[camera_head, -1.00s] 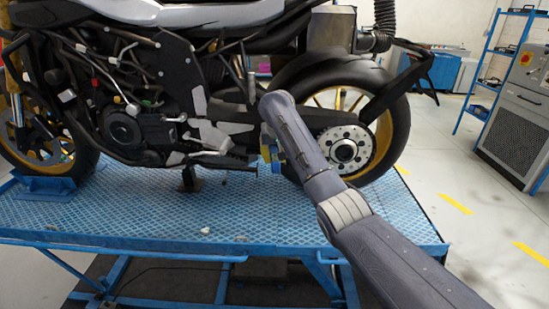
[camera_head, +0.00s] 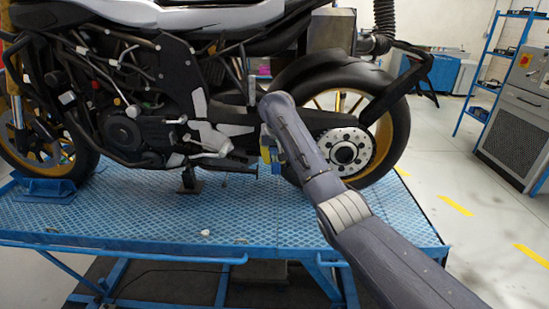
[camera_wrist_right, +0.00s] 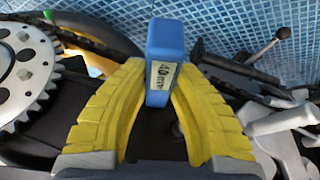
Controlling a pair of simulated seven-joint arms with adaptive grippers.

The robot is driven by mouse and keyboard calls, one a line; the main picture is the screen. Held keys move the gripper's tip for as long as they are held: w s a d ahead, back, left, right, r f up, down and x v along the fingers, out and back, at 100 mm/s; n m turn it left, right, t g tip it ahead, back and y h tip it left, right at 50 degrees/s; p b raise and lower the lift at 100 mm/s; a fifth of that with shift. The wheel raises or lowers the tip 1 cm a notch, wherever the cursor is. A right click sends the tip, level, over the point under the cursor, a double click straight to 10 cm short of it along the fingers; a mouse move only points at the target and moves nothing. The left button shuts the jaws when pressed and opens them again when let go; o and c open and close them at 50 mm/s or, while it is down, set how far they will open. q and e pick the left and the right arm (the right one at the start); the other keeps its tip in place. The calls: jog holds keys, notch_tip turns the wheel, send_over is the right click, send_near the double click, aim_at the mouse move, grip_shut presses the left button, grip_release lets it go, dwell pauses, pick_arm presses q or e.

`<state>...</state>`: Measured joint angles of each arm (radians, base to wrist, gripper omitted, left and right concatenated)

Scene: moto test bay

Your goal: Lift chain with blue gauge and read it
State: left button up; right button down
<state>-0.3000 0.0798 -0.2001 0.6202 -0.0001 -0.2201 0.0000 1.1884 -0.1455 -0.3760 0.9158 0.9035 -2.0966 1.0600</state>
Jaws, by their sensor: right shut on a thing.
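The blue gauge (camera_wrist_right: 166,52) is a small block with a pale label that reads "40 mm" in the right wrist view. My right gripper (camera_wrist_right: 152,82) has its yellow fingers shut on it, one on each side. In the head view the gauge (camera_head: 276,167) shows below the gripper (camera_head: 268,152), beside the motorcycle's swingarm. The dark chain (camera_wrist_right: 82,42) runs from the sprocket (camera_wrist_right: 24,72) towards the upper middle of the wrist view. Whether the gauge touches or lifts the chain cannot be told. My left gripper is not in view.
The motorcycle stands on a blue patterned lift table (camera_head: 130,220). Its rear wheel (camera_head: 398,135) is right of my gripper, and the side stand (camera_head: 190,180) and footpeg parts are left. A small pale object (camera_head: 205,233) lies on the table. The table's front is mostly clear.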

jog(key=shift+f, duration=2.25)
jog(key=shift+s, duration=0.15)
jog(key=s, duration=0.7)
jog(key=shift+s+a, duration=0.3)
jog(key=shift+s, duration=0.05)
dwell(0.4)
